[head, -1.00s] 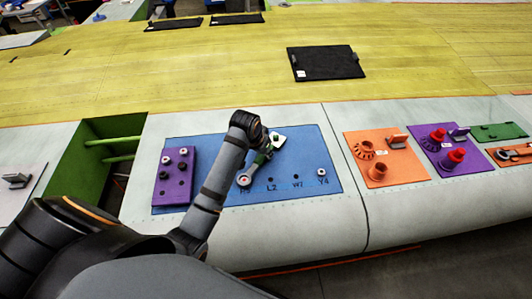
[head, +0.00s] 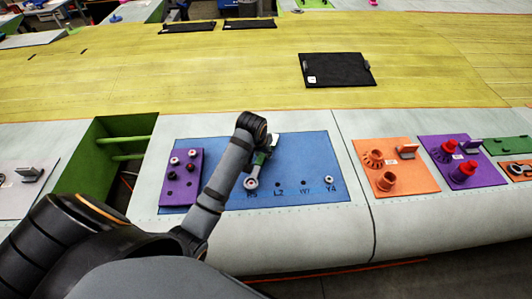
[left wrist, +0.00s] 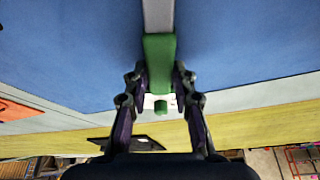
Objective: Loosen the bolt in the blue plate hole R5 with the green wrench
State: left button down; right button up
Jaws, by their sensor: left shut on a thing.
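The blue plate (head: 310,155) lies on the pale wing edge. My left gripper (head: 264,153) is shut on the green wrench (head: 260,161), over the plate's middle. The wrench's grey ring end (head: 251,183) sits at hole R5, just above its partly covered label. The ring hides most of the bolt there. In the left wrist view, both fingers (left wrist: 160,82) clasp the green handle (left wrist: 160,55), with the grey shaft (left wrist: 158,15) running to the top edge. Holes L2 (head: 278,184) and W7 (head: 303,183) look empty. A bolt (head: 329,179) stands at Y4. My right gripper is not in view.
A purple block (head: 180,195) with several bolts and holes stands on the plate's left part. Orange (head: 410,181) and purple (head: 484,174) plates with fittings lie to the right. A green recess (head: 110,140) opens at left. A black pad (head: 345,70) lies behind.

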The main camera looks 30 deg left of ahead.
pick_arm(q)
jog(key=shift+r, duration=0.1)
jog(key=shift+r, duration=3.45)
